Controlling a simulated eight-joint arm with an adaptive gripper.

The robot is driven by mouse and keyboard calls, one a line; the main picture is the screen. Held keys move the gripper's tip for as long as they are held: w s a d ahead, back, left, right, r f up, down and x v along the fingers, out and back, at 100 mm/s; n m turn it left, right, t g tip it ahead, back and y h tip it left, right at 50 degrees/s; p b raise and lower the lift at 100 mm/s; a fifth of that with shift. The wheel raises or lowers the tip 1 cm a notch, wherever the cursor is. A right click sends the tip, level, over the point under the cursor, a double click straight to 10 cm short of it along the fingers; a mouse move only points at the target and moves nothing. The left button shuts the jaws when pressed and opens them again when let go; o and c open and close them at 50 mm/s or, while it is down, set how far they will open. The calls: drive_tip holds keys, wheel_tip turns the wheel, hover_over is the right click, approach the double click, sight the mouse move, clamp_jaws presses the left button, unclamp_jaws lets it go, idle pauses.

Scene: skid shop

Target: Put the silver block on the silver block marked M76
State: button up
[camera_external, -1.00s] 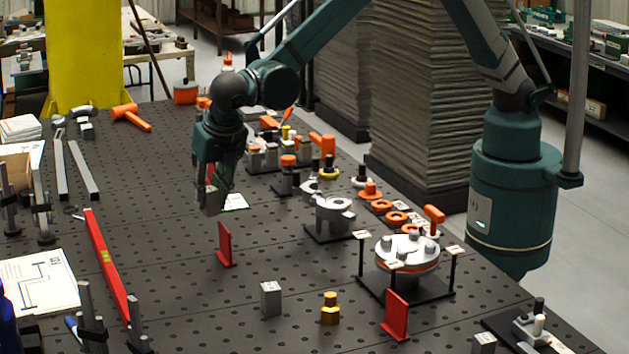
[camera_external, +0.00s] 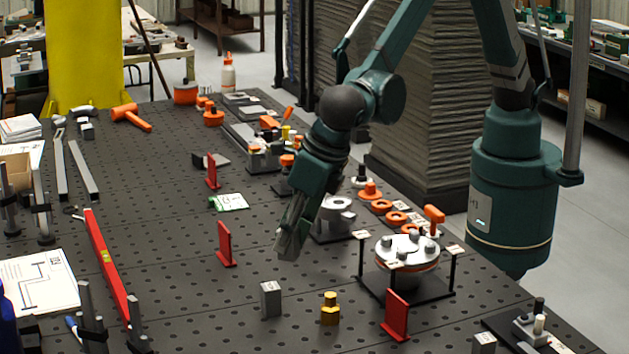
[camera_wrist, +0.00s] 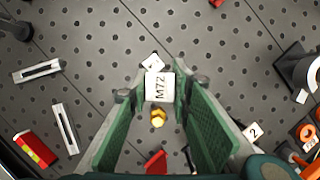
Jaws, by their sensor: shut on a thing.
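My gripper (camera_external: 288,246) hangs over the table, left of the silver ring part. In the wrist view my gripper (camera_wrist: 153,92) is shut on a silver block (camera_wrist: 160,86) whose white top reads M72. In the external view my fingers mostly hide this block. A silver block (camera_external: 270,299) stands upright on the table, below and slightly left of my gripper in the picture. A pale-topped block (camera_wrist: 152,63), partly hidden behind the held one, shows in the wrist view. I cannot read its mark, and no M76 label is legible.
A yellow hexagonal piece (camera_external: 330,309) stands right of the standing block. Red upright plates (camera_external: 226,244) and (camera_external: 396,316) are nearby. A round flanged assembly (camera_external: 407,251) on posts stands at right.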

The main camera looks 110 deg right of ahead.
drive_tip(key=s+a+r+n+t+y, duration=0.1)
drive_tip(key=s+a+n, duration=0.1)
drive_tip(key=s+a, duration=0.6)
drive_tip(key=s+a+r+n, duration=0.1)
drive_tip(key=s+a+n, duration=0.25)
drive_tip(key=a, duration=0.85)
drive_tip(key=r+n+y, duration=0.2)
drive_tip(key=n, duration=0.1)
hover_over(486, 337)
drive_tip(key=shift+f+p, duration=0.2)
drive_tip(key=shift+p, duration=0.2)
drive_tip(key=shift+f, duration=3.15)
drive_tip(key=shift+f+p, duration=0.35)
drive_tip(key=shift+f, duration=1.5)
drive_tip(key=shift+f, duration=0.2)
drive_tip(key=o, duration=1)
